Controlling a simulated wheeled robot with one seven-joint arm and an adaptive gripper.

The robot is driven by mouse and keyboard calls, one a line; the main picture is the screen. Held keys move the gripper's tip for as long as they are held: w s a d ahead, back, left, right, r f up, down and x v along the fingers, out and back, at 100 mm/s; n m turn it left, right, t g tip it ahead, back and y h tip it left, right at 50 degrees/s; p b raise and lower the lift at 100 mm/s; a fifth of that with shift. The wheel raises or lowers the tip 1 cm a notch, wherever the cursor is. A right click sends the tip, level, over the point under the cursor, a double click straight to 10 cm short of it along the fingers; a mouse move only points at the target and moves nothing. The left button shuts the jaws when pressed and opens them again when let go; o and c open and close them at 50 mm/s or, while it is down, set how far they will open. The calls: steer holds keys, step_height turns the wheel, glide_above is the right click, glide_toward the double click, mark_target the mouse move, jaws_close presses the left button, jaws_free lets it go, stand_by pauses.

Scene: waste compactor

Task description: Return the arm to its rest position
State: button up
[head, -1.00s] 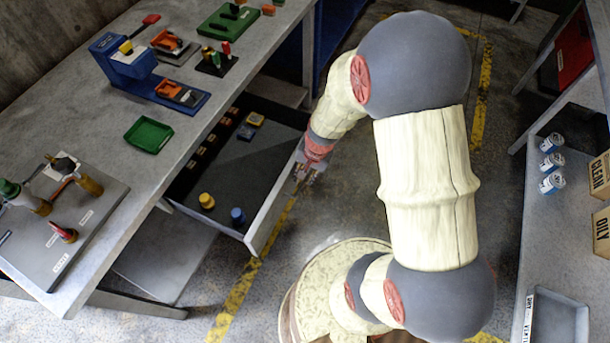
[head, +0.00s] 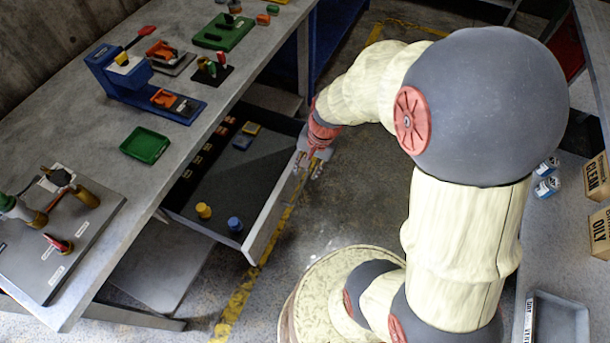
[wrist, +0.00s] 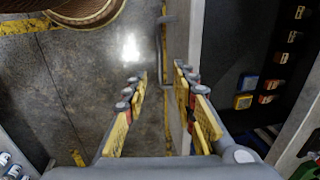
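My gripper (head: 312,168) is just outside the front panel of the open drawer (head: 275,215), near the panel's upper end in the head view. In the wrist view my gripper (wrist: 162,100) has its two yellow-padded fingers apart, with floor showing between them. The drawer's front panel (wrist: 196,40) runs close beside the right finger; I cannot tell if they touch. Nothing is held. My arm rises from the base and bends over at a large grey joint at right in the head view.
The drawer holds a yellow piece (head: 203,210), a blue piece (head: 234,224) and several small blocks. The workbench (head: 100,235) at left carries a green tray (head: 146,145) and a blue fixture (head: 125,75). Boxes (head: 598,180) stand on the right counter. Floor between is clear.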

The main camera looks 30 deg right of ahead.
steer(key=shift+s+d+r, duration=0.1)
steer(key=shift+s+r, duration=0.05)
steer(key=shift+r, duration=0.6)
steer(key=s+a+r+n+t, duration=0.2)
steer(key=s+a+r+n, duration=0.2)
steer(key=r, duration=0.7)
steer(key=s+a+r+n+t+h, duration=0.1)
steer(key=s+a+r+n, duration=0.3)
steer(key=r, duration=0.7)
steer(key=s+n, duration=0.2)
steer(key=s, duration=0.1)
steer(key=shift+r+n+t, duration=0.25)
steer(key=shift+n+t, duration=0.05)
steer(key=shift+t, duration=0.1)
